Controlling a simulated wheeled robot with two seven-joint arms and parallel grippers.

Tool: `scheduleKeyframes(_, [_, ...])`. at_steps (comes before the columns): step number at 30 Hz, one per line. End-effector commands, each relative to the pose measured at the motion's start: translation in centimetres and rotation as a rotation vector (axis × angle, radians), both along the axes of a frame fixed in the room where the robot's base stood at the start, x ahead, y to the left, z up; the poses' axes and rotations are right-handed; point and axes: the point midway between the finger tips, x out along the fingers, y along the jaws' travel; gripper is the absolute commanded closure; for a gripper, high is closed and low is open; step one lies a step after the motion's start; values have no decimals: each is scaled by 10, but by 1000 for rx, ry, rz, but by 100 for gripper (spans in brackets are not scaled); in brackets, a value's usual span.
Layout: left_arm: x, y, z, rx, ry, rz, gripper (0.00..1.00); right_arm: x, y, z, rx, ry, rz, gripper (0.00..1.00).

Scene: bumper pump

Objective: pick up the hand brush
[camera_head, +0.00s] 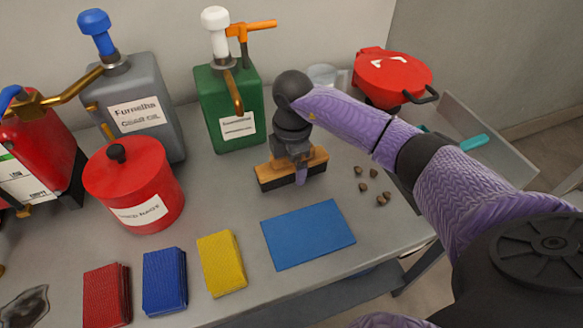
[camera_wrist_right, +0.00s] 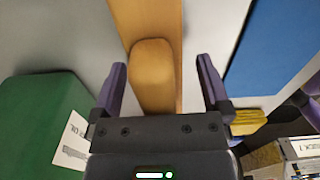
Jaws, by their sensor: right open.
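The hand brush (camera_head: 268,178) has a tan wooden body and dark bristles. It is on the grey table, below the green pump can in the head view. My right gripper (camera_head: 293,166) is over the brush and points down. In the right wrist view, the brush's tan handle (camera_wrist_right: 152,85) lies between the two open purple fingers of the gripper (camera_wrist_right: 161,68), with gaps on both sides. The fingers hide part of the brush in the head view. My left gripper is not in view.
Behind stand a green can (camera_head: 212,112) and a grey can (camera_head: 160,133). A red canister (camera_head: 140,180) is at the left. A blue mat (camera_head: 308,235) and a yellow sponge (camera_head: 221,263) lie in front. Several brown nuts (camera_head: 363,187) lie right of the brush.

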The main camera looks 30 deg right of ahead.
Motion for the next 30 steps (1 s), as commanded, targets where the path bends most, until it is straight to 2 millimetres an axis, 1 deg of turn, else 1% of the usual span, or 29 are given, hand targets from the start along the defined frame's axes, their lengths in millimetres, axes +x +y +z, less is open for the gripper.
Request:
scheduleKeyframes(3, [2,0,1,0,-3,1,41,0,0,2,0,-1,0,3])
scheduleKeyframes(4, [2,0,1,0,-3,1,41,0,0,2,0,-1,0,7])
scheduleKeyframes(5, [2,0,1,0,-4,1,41,0,0,2,0,-1,0,14])
scheduleKeyframes(6, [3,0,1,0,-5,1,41,0,0,2,0,-1,0,22])
scheduleKeyframes(8, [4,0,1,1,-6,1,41,0,0,2,0,-1,0,35])
scheduleKeyframes(9, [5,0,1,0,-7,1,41,0,0,2,0,-1,0,43])
scheduleKeyframes(11, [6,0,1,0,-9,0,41,0,0,2,0,-1,0,56])
scheduleKeyframes(12, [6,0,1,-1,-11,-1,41,0,0,2,0,-1,0,64])
scheduleKeyframes(14, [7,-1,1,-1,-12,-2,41,0,0,2,0,-1,0,77])
scheduleKeyframes(15, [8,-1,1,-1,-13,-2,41,0,0,2,0,-1,0,86])
scheduleKeyframes(17, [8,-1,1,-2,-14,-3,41,0,0,2,0,-1,0,98])
scheduleKeyframes(18, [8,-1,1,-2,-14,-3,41,0,0,2,0,-1,0,100])
scheduleKeyframes(27, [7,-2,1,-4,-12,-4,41,0,0,4,0,-2,0,100])
scheduleKeyframes(29, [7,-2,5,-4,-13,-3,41,1,0,12,0,-3,0,100])
scheduleKeyframes(30, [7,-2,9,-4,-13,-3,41,1,0,21,0,-4,0,100])
